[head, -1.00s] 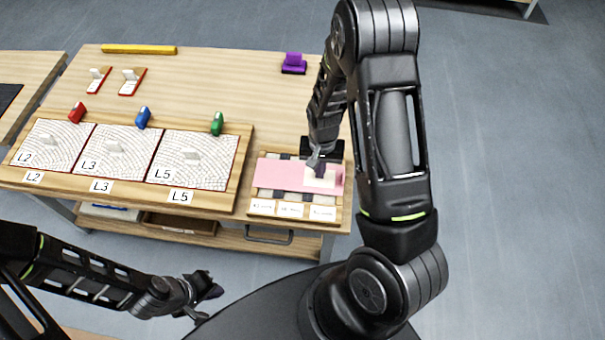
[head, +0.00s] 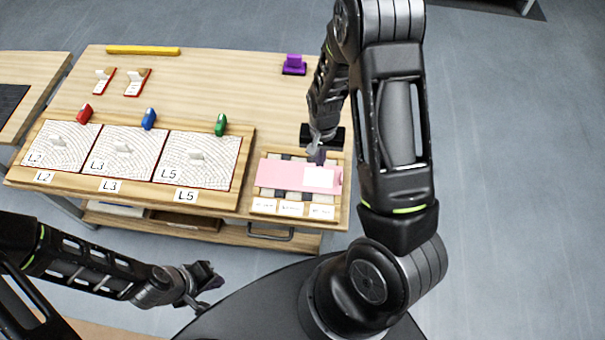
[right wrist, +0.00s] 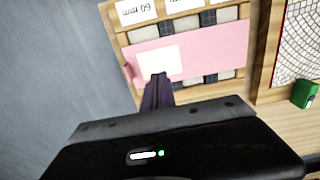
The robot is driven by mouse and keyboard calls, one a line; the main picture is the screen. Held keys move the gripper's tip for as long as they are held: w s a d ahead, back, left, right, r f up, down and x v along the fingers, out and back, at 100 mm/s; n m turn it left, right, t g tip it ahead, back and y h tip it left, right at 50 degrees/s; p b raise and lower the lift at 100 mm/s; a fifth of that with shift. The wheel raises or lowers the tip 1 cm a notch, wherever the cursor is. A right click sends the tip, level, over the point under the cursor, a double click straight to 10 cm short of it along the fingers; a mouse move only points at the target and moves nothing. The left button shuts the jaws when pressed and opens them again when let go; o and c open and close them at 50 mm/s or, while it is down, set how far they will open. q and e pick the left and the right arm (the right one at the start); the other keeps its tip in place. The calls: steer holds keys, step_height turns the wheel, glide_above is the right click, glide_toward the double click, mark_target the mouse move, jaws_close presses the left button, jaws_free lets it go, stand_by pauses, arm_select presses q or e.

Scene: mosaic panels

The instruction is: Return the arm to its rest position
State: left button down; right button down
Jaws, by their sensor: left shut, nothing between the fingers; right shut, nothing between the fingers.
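My right gripper (head: 318,155) is shut and empty at the far edge of a pink strip (head: 285,172) on the table. In the right wrist view its closed fingers (right wrist: 158,85) overlap the lower edge of a pale card (right wrist: 158,60) on the pink strip; I cannot tell whether they touch it. My right arm reaches out over the table's right end. My left gripper (head: 208,285) is shut and empty, low in front of the table and clear of it.
A wooden tray (head: 125,193) holds mosaic panels marked L2, L3 and L5. Red, blue and green pieces stand at its far edge. A purple object (head: 293,65) and a yellow bar (head: 143,50) lie at the back. Open floor (head: 500,150) lies on the right.

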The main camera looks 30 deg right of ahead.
stand_by(0.4)
steer(key=a, duration=0.1)
steer(key=w+a+f+n+t, duration=0.1)
steer(key=a+n, duration=0.1)
steer(key=shift+w+a+f+t, duration=0.2)
steer(key=shift+w+f+t, duration=0.1)
steer(key=s+a+f, duration=0.1)
steer(key=a, duration=0.2)
steer(key=s+a+f+n+y, duration=0.1)
steer(key=s+a, duration=0.1)
steer(key=a, duration=0.1)
steer(key=s+a+f+n, duration=0.1)
steer(key=a, duration=0.2)
steer(key=shift+s+a+f+t+y, duration=0.2)
steer(key=shift+a+f+t+y, duration=0.05)
steer(key=shift+t+y, duration=0.05)
steer(key=s+a+f+n+g+y, duration=0.1)
steer(key=s+a+y, duration=0.1)
steer(key=s+a, duration=0.9)
steer(key=shift+s+a+f+n+g+y, duration=0.25)
steer(key=shift+s+a+n+g+y, duration=0.05)
steer(key=shift+a, duration=0.2)
steer(key=shift+w, duration=0.1)
